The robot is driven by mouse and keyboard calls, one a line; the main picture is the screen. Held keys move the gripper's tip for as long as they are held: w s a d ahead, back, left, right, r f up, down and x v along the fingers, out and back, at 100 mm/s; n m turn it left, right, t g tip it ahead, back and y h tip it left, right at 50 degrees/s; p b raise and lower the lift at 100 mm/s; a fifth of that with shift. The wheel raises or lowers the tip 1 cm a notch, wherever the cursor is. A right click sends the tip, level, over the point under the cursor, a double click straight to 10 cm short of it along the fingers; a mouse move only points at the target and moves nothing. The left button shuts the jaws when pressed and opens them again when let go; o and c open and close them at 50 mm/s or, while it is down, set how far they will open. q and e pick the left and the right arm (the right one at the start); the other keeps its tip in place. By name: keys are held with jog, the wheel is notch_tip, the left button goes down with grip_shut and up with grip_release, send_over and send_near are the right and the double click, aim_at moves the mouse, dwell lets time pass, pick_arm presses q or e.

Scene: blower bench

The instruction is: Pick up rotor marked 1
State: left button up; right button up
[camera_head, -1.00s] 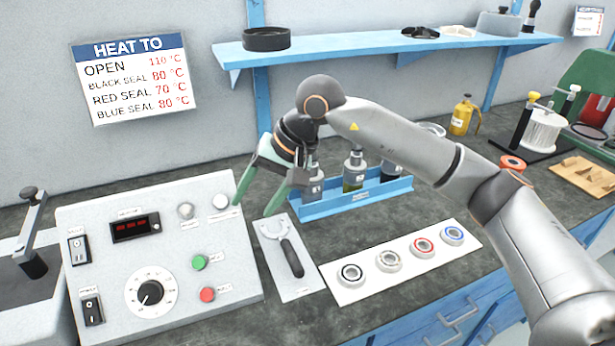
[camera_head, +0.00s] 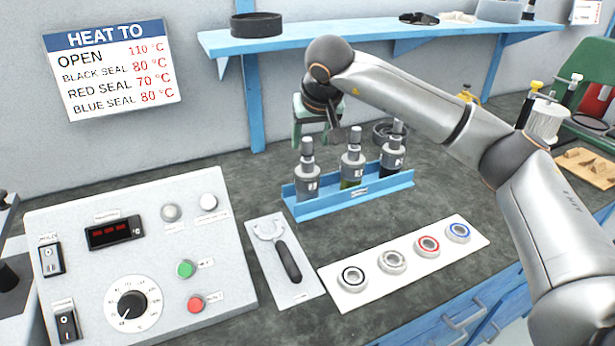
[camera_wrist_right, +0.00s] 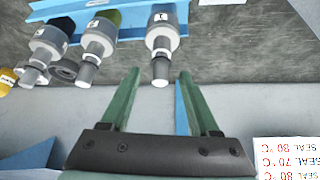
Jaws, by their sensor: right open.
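Three grey rotors with light collars and upright shafts stand in a blue rack (camera_head: 360,196): a left one (camera_head: 308,168), a middle one (camera_head: 352,160) and a right one (camera_head: 393,152). My right gripper (camera_head: 318,138) has green fingers, is open and empty, and is above and behind the left rotor. In the right wrist view the same gripper (camera_wrist_right: 160,75) has its fingertips either side of the shaft end of the nearest rotor (camera_wrist_right: 161,38); whether they touch is unclear. My left gripper is not in view.
A control panel (camera_head: 90,285) stands at the left. A white plate (camera_head: 252,238) with a black-handled tool (camera_head: 287,262) and a white strip (camera_head: 348,290) with several ring seals lie in front of the rack. A blue shelf (camera_head: 330,42) is above.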

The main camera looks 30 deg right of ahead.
aim_at(308, 141)
jog(key=x, duration=0.4)
jog(key=shift+w+f, duration=0.25)
jog(key=shift+w, duration=0.1)
grip_shut()
dwell(1.0)
jog(key=shift+w+r, duration=0.1)
jog(key=shift+r, duration=0.2)
